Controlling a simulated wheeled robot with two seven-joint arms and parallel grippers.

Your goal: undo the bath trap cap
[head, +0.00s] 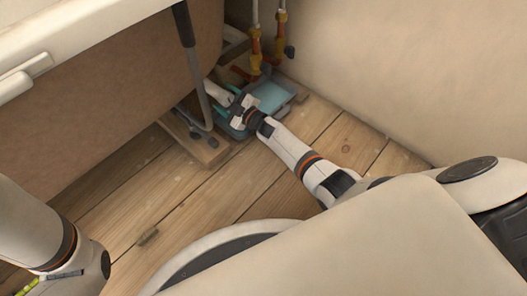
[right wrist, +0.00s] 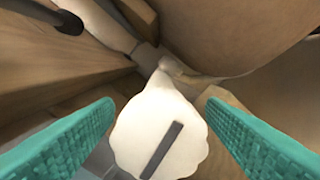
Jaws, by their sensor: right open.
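The bath trap cap (right wrist: 160,140) is off-white with a scalloped edge and a dark grey bar across its face. It faces the camera in the right wrist view, on the end of a pale trap that runs back under the bath. My right gripper (right wrist: 158,108) is open, with one teal finger on each side of the cap and visible gaps to both. In the head view my right gripper (head: 224,100) reaches under the bath's edge and mostly hides the cap. My left arm shows at the lower left; its gripper is out of the picture.
A blue tray (head: 272,96) lies on the plank floor beside the right gripper. Pipes with valves (head: 256,45) rise behind it in the corner. A grey hose (head: 196,85) hangs by the bath panel (head: 120,100), near a wooden board (head: 203,150). The middle floor is mostly clear.

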